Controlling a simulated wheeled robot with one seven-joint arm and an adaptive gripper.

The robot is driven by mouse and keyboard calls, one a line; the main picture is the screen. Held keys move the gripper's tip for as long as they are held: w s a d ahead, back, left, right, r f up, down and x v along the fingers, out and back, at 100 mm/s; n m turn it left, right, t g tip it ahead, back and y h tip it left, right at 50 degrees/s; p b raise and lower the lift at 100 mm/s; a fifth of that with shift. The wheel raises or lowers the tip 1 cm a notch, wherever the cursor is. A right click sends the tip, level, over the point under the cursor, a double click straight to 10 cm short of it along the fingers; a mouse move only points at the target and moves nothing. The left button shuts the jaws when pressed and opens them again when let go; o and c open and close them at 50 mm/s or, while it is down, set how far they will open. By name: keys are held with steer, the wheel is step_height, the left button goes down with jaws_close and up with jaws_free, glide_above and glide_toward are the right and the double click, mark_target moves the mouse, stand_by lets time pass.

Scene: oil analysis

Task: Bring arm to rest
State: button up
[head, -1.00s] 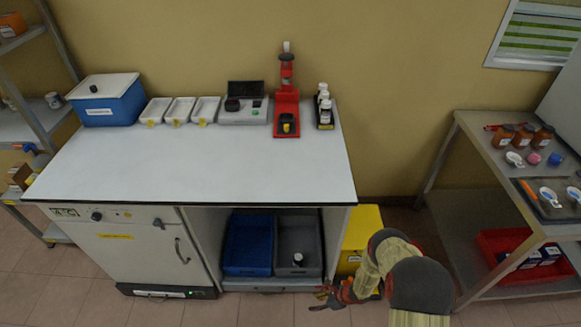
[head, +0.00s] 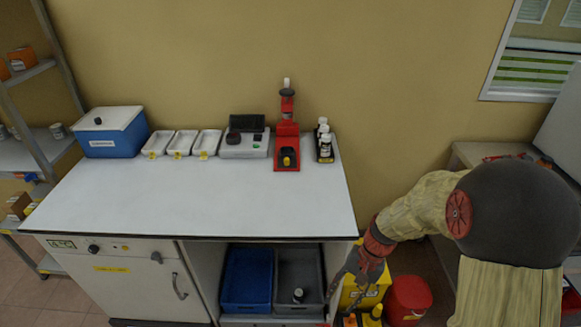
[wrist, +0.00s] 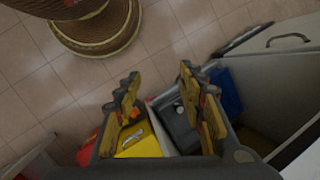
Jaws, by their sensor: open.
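My arm (head: 430,205) is raised and bent at the right of the head view, its forearm sloping down to the left. My gripper (head: 342,285) hangs low by the right front corner of the white bench (head: 200,200), in front of the open lower bay. In the wrist view my gripper (wrist: 158,82) has its two fingers well apart with nothing held between them. The yellow bin (wrist: 140,142) and grey crate (wrist: 178,128) show beyond and between the fingers.
A blue crate (head: 247,278) and the grey crate (head: 300,270) holding a small bottle stand under the bench. A red container (head: 407,297) stands right of the yellow bin (head: 372,292). A shelf table (head: 475,152) is partly hidden behind my arm. Tiled floor (wrist: 40,95) is clear.

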steer(key=s+d+r+n+t+h, duration=0.2)
steer(key=s+r+t, duration=0.2)
steer(key=r, duration=0.9)
steer(key=s+d+r+n+t+h, duration=0.1)
steer(key=s+d+r+n+t, duration=0.1)
steer(key=s+r, duration=0.7)
step_height(320, 180, up, 5)
steer(key=shift+d+r+n+t+h, duration=0.15)
steer(key=shift+n+t+h, duration=0.3)
steer(key=shift+t, duration=0.45)
steer(key=shift+c, duration=0.8)
